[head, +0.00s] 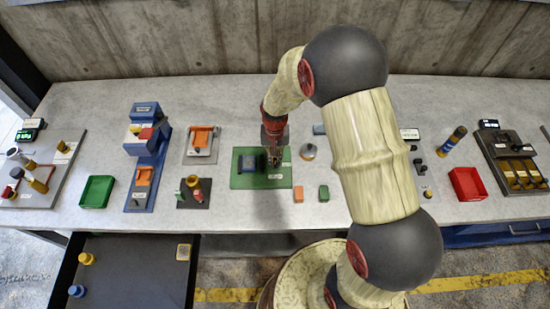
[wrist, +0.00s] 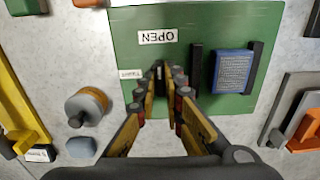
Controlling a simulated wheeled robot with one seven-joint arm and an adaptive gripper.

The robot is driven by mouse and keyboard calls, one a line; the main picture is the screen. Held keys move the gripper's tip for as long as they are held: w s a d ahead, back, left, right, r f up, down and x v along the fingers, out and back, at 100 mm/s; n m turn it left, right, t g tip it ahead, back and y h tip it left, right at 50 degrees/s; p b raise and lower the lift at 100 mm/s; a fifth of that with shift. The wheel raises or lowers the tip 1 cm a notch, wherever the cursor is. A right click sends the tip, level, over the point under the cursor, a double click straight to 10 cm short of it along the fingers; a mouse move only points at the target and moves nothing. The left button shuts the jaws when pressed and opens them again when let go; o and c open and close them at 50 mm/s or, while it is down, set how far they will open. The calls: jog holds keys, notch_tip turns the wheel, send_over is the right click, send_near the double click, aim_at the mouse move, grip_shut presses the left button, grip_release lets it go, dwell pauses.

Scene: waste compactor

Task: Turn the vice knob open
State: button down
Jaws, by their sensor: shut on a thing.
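The vice stands on a green plate (head: 240,181) in the middle of the bench. Its dark jaws (wrist: 195,72) are on either side of a blue block (wrist: 233,71), which also shows in the head view (head: 248,162). An OPEN label (wrist: 157,37) lies on the plate. My gripper (head: 274,160) points down over the plate, beside the block. In the wrist view my gripper (wrist: 159,85) is shut on the dark vice knob (wrist: 158,71), which is mostly hidden between the fingers. How far the knob is turned cannot be told.
An orange block (head: 298,194) and a green block (head: 324,193) lie right of the plate. A round grey and orange part (wrist: 86,106) stands beside it. A green tray (head: 97,191) and a red tray (head: 467,184) sit farther off. An open drawer (head: 135,270) juts out at front left.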

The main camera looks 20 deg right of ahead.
aim_at(275, 160)
dwell(0.3)
jog(key=c, duration=1.9)
grip_release()
notch_tip(275, 160, up, 12)
